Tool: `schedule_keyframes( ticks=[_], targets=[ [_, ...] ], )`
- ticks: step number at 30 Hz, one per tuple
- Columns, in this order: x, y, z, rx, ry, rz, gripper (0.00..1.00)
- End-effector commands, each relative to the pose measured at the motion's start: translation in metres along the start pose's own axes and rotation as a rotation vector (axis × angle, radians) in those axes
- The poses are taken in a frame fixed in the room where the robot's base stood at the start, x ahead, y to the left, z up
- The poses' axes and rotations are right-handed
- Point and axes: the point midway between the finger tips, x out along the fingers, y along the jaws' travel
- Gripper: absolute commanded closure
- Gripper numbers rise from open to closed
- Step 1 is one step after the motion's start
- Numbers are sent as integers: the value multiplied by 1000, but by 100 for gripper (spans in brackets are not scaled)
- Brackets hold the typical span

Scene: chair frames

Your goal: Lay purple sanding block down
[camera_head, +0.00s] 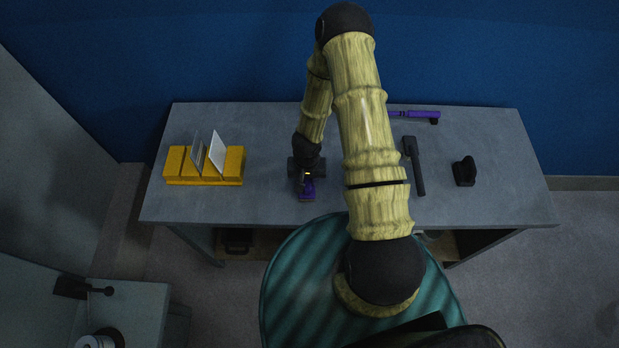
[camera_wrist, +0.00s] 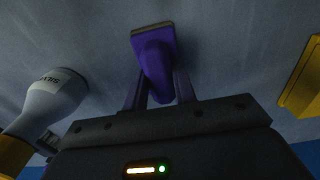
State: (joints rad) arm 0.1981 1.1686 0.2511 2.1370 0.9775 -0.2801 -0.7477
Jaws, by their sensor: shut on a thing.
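The purple sanding block (camera_head: 308,190) is at the front of the grey workbench (camera_head: 270,202), left of its middle, in the head view. In the wrist view the block (camera_wrist: 152,42) has a rounded purple grip and a flat, paler edge at its far end. My gripper (camera_head: 305,180) is shut on its grip, with one finger on each side; the fingers also show in the wrist view (camera_wrist: 158,88). The block is at or just above the bench top. I cannot tell whether it touches. Its underside is hidden.
A yellow slotted rack (camera_head: 205,180) with upright sheets stands at left. A purple-handled tool (camera_head: 425,115), a dark hammer-like tool (camera_head: 415,165) and a small black holder (camera_head: 464,171) are at right. A pale bottle-shaped thing (camera_wrist: 55,95) shows only in the wrist view. A green-striped chair (camera_head: 300,285) is in front.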

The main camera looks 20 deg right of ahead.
Motion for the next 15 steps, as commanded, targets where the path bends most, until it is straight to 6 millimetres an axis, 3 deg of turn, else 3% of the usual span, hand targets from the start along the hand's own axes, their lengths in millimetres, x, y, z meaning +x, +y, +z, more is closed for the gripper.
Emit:
schedule_keyframes(
  ticks=[4, 5, 7, 15],
  targets=[
    [2, 3, -1, 6, 0, 0, 91],
    [2, 3, -1, 7, 0, 0, 67],
    [1, 3, -1, 8, 0, 0, 53],
    [1, 4, -1, 9, 0, 0, 51]
  ],
)
